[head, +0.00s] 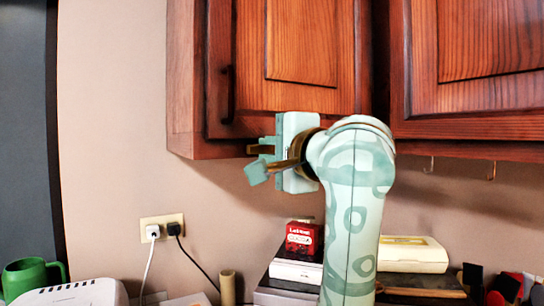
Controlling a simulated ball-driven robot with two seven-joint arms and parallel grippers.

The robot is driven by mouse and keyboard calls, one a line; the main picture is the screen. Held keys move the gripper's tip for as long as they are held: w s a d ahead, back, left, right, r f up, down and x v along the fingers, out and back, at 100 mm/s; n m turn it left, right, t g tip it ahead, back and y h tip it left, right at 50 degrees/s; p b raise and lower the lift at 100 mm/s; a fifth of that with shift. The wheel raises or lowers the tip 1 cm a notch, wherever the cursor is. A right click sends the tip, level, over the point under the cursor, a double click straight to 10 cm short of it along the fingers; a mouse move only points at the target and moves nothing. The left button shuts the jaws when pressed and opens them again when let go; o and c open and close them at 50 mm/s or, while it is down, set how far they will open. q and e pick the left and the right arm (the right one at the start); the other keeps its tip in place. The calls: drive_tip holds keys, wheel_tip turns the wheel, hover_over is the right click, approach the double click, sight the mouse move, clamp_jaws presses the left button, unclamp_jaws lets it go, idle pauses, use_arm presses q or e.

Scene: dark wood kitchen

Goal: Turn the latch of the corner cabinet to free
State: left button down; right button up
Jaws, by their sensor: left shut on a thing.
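The corner cabinet (186,85) hangs on the wall with a reddish wood door (300,50) that looks shut. A dark vertical handle (228,95) is on the door's left side. My left gripper (261,158), with pale teal fingertips, is at the cabinet's lower edge, below and right of the handle. It is shut on a small brown piece that seems to be the latch (257,150). The latch is mostly hidden by the fingers, so its turn angle cannot be told. My right gripper is not in view.
A second wall cabinet (470,70) is to the right, with hooks (490,171) beneath. Below stand a red box (304,238), a cream box (412,254), a green mug (28,278) and a white appliance (75,293). A wall outlet (162,227) has plugs and cords.

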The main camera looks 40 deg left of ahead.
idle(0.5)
use_arm(q)
drive_tip(key=c, duration=1.4)
unclamp_jaws()
drive_tip(key=shift+w+a, duration=0.1)
drive_tip(key=v, duration=1.6)
drive_tip(key=shift+d, duration=0.2)
